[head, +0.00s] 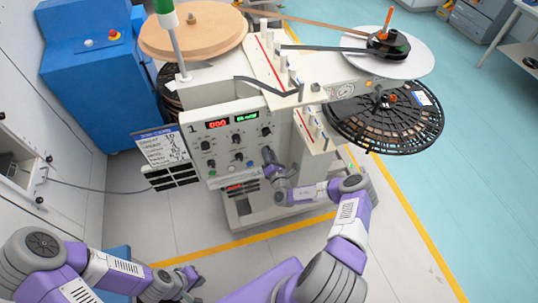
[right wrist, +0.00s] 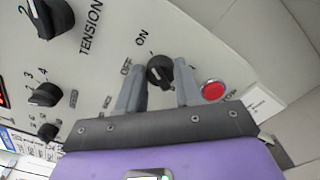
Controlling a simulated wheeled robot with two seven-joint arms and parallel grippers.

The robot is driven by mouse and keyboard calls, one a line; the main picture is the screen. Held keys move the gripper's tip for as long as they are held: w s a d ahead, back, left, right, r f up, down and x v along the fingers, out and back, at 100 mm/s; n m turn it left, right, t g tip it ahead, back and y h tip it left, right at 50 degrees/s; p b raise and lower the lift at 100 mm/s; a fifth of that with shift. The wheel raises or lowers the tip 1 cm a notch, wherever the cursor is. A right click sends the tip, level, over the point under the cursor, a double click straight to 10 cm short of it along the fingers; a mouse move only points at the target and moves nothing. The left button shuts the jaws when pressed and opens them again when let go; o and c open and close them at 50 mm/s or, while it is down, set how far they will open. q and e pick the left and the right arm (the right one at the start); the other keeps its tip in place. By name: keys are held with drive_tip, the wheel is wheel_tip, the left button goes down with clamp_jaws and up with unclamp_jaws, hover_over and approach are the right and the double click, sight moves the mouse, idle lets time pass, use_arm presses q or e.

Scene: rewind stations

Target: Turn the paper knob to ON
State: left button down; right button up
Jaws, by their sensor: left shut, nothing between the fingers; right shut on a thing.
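The paper knob (right wrist: 160,72) is a small black knob on the light control panel (right wrist: 205,38). The words ON and OFF are printed beside it in the right wrist view. My right gripper (right wrist: 159,82) is shut on it, one grey finger on each side. Which word the knob points to is not clear. In the head view my right gripper (head: 268,158) is at the right edge of the machine's front panel (head: 195,142) and hides the knob. My left gripper (head: 190,276) is shut and empty, low in front of the machine.
A red button (right wrist: 212,88) sits right beside the right gripper's finger. A larger TENSION knob (right wrist: 48,17) and other black knobs are on the same panel. Reels (head: 385,115) stick out at the machine's right. A blue cabinet (head: 95,80) stands at the left.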

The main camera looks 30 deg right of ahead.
drive_tip(key=o, duration=1)
drive_tip(key=shift+o, duration=0.2)
drive_tip(key=shift+s, duration=0.1)
drive_tip(key=v, duration=0.7)
drive_tip(key=shift+s+a+p, duration=0.15)
drive_tip(key=shift+s+p, duration=0.05)
drive_tip(key=shift+p, duration=0.2)
